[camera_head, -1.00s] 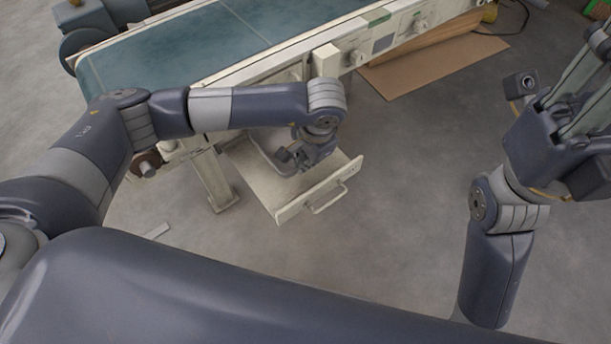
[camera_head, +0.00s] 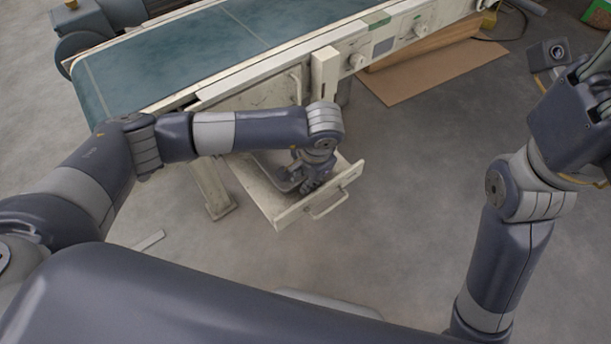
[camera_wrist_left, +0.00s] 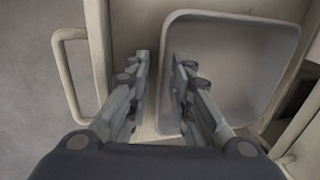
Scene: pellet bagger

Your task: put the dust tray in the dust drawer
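The dust drawer (camera_head: 286,215) is pulled out under the conveyor, with its handle (camera_head: 327,205) toward the front. The dust tray (camera_wrist_left: 235,60), a pale rounded shallow pan, lies inside the drawer in the left wrist view; in the head view my arm mostly hides it. My left gripper (camera_wrist_left: 160,62) is low over the drawer, between the drawer front and the tray. Its fingers are apart, the right one at the tray's near wall, with a clear gap between them. My right gripper (camera_head: 596,75) is raised at the right, partly cut off by the frame edge.
The conveyor (camera_head: 190,50) with its green belt runs behind the drawer, and its leg (camera_head: 213,190) stands left of it. A pale post (camera_head: 324,75) rises behind my left wrist. A cardboard sheet (camera_head: 425,72) lies on the floor. The floor right of the drawer is clear.

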